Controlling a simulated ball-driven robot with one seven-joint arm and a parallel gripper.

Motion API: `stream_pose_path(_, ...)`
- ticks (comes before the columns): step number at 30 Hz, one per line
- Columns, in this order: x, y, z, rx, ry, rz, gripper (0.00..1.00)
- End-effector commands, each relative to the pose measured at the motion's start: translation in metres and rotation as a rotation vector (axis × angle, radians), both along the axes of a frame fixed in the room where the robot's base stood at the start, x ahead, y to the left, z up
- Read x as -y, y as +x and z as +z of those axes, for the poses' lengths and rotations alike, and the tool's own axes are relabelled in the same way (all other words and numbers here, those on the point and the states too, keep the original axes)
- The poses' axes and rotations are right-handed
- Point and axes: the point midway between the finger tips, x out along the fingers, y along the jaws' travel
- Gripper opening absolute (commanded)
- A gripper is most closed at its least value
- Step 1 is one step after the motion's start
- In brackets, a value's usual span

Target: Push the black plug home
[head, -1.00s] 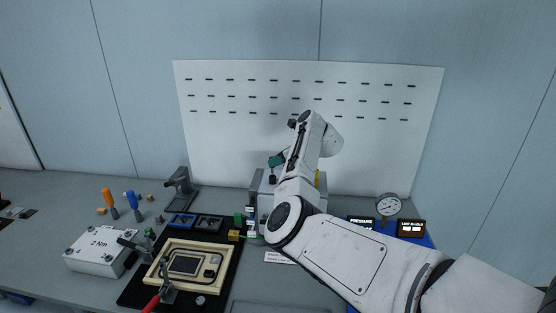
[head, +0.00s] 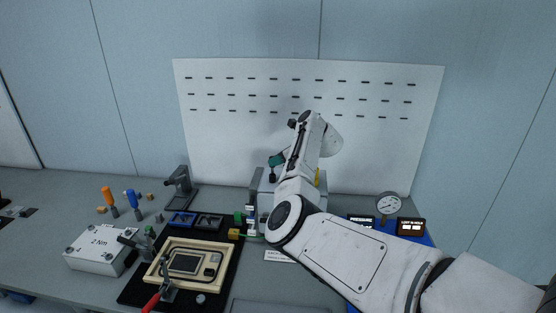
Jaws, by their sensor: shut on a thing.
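My gripper (head: 274,163), with teal fingers, points down over the grey panel fixture (head: 254,192) at the back middle of the bench. It is shut on the black plug (head: 272,178), a small dark piece below the fingertips at the fixture's top. The plug is too small in the picture to tell how deep it sits. My own arm hides the right part of the fixture and most of its front.
A framed panel on a black mat (head: 222,286) with a red-handled clamp lies front left. A torque box (head: 93,250) is further left. A gauge (head: 388,203) and small displays stand right.

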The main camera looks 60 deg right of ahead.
Motion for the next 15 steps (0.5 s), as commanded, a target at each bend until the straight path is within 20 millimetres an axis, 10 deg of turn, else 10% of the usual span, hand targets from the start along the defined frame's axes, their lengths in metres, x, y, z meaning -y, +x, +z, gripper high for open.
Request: stream_pose_path(15,0.0003,-0.0002,-0.0107,0.001,-0.001,-0.001,0.00)
